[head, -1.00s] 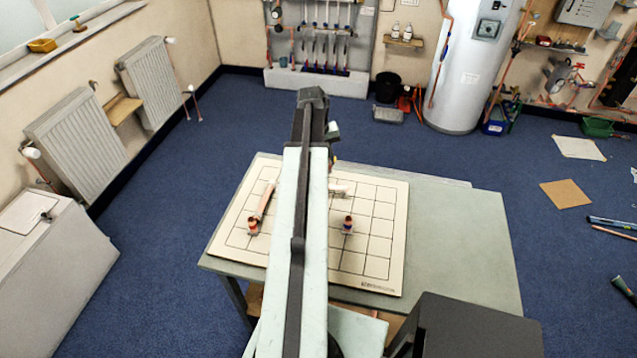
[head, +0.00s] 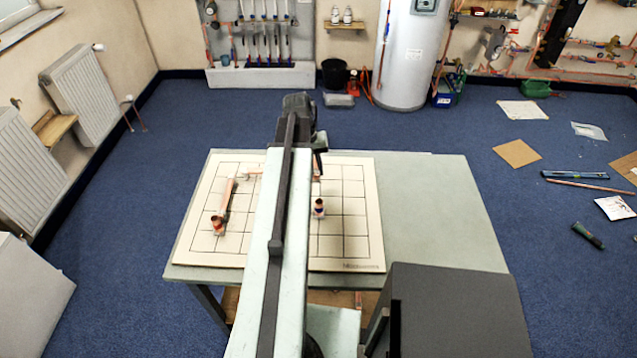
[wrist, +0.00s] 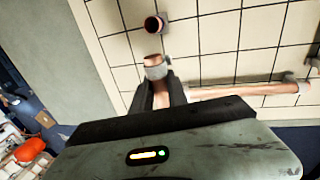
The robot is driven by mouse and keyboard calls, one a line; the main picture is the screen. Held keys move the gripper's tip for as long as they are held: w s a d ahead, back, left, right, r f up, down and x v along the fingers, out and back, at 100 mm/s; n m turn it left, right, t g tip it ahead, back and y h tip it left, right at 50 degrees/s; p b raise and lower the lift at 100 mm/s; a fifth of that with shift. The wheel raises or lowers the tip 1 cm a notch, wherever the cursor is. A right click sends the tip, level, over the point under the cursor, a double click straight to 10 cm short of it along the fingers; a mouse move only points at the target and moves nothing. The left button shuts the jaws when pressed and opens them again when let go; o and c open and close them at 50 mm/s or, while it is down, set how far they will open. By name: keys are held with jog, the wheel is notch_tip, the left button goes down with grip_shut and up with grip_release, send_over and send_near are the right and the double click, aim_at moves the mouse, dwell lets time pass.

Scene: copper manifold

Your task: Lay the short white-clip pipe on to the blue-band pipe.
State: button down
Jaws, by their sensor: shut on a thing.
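My gripper (wrist: 158,90) is shut on a short copper pipe with a whitish clip (wrist: 155,68), in the wrist view. The clip end points up in the picture, toward an upright open copper pipe end (wrist: 155,22) and apart from it. In the head view, that upright pipe (head: 319,207) shows a dark blue band and stands on the board, right of my arm. My arm hides most of the gripper and the held pipe there. A longer copper pipe (wrist: 240,90) runs right from beside the jaws; whether it joins the held pipe, I cannot tell.
Another copper pipe (head: 225,203) with an upright end lies on the left of the gridded board (head: 350,245). A whitish piece (head: 250,172) shows near its far end. The board lies on a green-grey table (head: 430,210), clear on the right.

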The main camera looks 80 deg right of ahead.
jog(key=f+b, duration=0.3)
jog(key=s+f+b, duration=0.1)
jog(key=f+b, duration=0.5)
jog(key=f, duration=0.1)
jog(key=shift+s+a, duration=0.25)
jog(key=shift+f+b, duration=0.4)
jog(key=shift+b, duration=0.05)
dwell(0.5)
jog(key=c, duration=1.2)
grip_release()
jog(key=shift+c, duration=0.2)
jog(key=shift+r, duration=0.15)
notch_tip(320, 180, up, 9)
jog(key=p, duration=0.9)
jog(key=shift+w, duration=0.15)
